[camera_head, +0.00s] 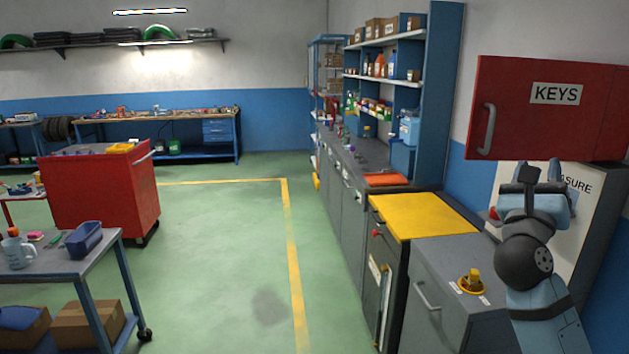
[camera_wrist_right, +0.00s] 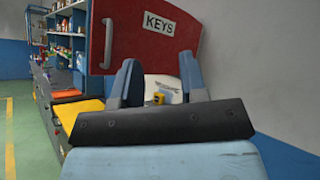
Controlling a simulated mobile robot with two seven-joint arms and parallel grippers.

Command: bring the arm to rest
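My right arm comes in at the lower right of the head view. Its gripper (camera_head: 545,183) is raised in front of the white panel with partly hidden lettering ending in "ASURE" (camera_head: 579,184), below the red KEYS cabinet (camera_head: 510,105). In the right wrist view the two fingers of this gripper (camera_wrist_right: 161,78) stand apart. A small yellow object (camera_wrist_right: 159,98) shows in the gap between them, seemingly beyond the fingers and not gripped. The red KEYS cabinet (camera_wrist_right: 140,38) fills the top of that view. My left arm and gripper do not show.
A cart (camera_head: 90,262) and a red tool chest (camera_head: 100,200) stand left. The green floor between (camera_head: 230,250) is clear.

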